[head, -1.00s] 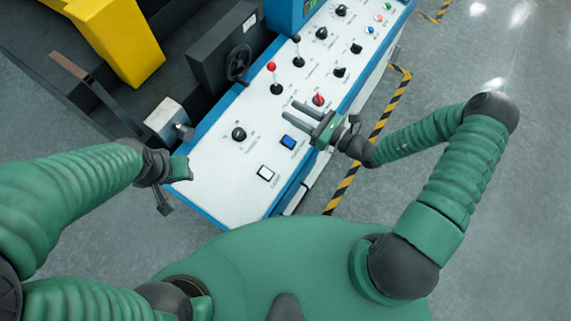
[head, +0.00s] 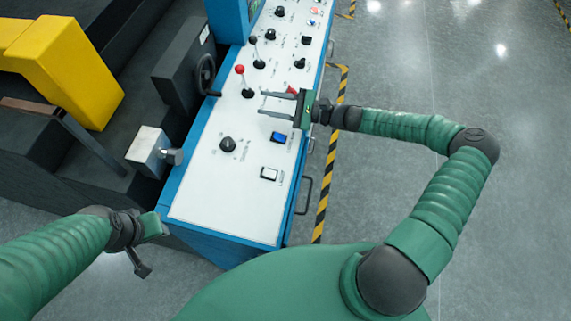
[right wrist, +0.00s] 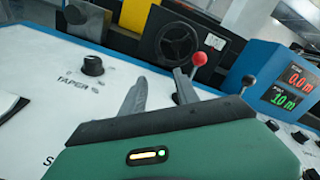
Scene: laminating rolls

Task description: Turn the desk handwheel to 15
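The black desk handwheel (head: 205,73) stands on the side of a dark box at the desk's left edge. It also shows upright in the right wrist view (right wrist: 178,42), beyond my fingers. My right gripper (head: 262,103) is over the white control desk (head: 205,185), its two fingers apart and pointing left, with nothing between them. It is short of the handwheel and right of the red-knobbed lever (head: 240,71). In the right wrist view its open fingers (right wrist: 160,90) point toward the wheel. My left gripper (head: 160,228) is at the desk's near left corner; its fingers are not clear.
A second lever (head: 255,50), a black knob (head: 228,144), a blue switch (head: 279,137) and a white switch (head: 269,174) stand on the desk. A display (right wrist: 290,88) reads 0.0 m and 10 m. A grey block (head: 148,148) and yellow part (head: 75,55) lie left.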

